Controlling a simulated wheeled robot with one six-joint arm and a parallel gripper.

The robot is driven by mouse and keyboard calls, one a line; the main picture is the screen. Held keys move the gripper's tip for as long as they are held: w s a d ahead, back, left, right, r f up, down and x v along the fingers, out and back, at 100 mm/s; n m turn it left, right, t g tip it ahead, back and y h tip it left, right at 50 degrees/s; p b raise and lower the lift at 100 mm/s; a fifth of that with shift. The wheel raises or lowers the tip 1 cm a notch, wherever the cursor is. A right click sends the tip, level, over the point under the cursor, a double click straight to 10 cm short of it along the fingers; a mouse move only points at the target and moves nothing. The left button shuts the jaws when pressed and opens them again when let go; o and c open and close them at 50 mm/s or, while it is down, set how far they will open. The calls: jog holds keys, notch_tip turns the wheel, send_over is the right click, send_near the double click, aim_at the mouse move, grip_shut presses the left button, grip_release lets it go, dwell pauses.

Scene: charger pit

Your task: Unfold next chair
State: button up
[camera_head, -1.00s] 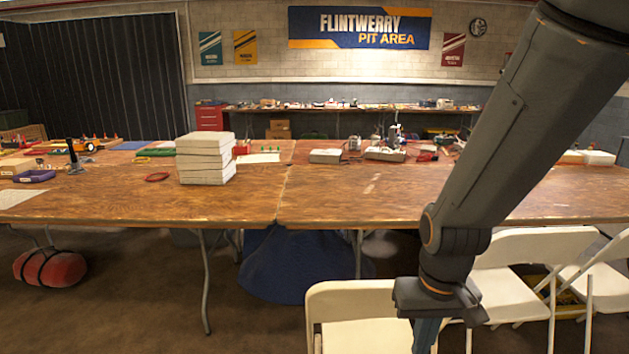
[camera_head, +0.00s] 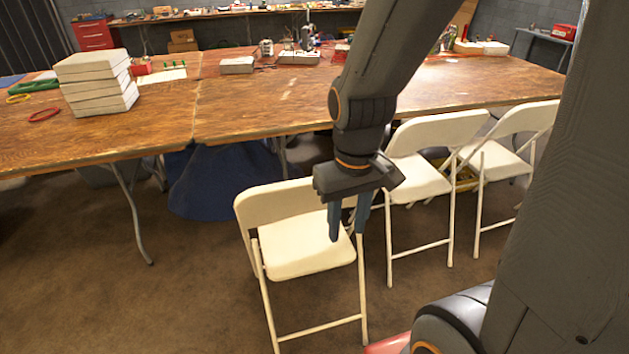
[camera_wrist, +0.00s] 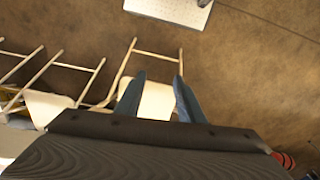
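Three white folding chairs stand unfolded in front of the tables in the head view: the nearest chair (camera_head: 305,245), a middle chair (camera_head: 420,180) and a right chair (camera_head: 497,160). My gripper (camera_head: 348,230) points down in front of the right part of the nearest chair's seat and backrest. Its two blue fingers are apart with nothing held between them. In the wrist view, my gripper (camera_wrist: 160,76) shows the nearest chair's seat (camera_wrist: 152,100) between and behind its fingers. I cannot tell whether a finger touches the chair. My arm hides part of the middle chair.
Long wooden tables (camera_head: 260,95) run behind the chairs, with a stack of white boxes (camera_head: 98,85) on the left one. A blue cloth-covered shape (camera_head: 220,180) is under the tables. The brown floor (camera_head: 190,290) is clear left of the nearest chair.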

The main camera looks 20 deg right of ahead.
jog(key=shift+o, duration=0.2)
jog(key=w+r+n+t+p, duration=0.1)
jog(key=w+r+n+p, duration=0.3)
jog(key=w+n+p, duration=0.3)
jog(key=shift+w+r+n+t+p, duration=0.3)
jog(key=shift+w+n+t+p, duration=0.1)
jog(key=shift+w+n, duration=0.15)
jog(key=w+r+n+t+p, duration=0.2)
jog(key=w+n+p, duration=0.5)
jog(key=w+n, duration=0.15)
jog(key=b+x, duration=1.1)
jog(key=x, duration=0.3)
jog(key=shift+f+b, duration=0.1)
jog(key=shift+b, duration=0.2)
grip_shut()
grip_release()
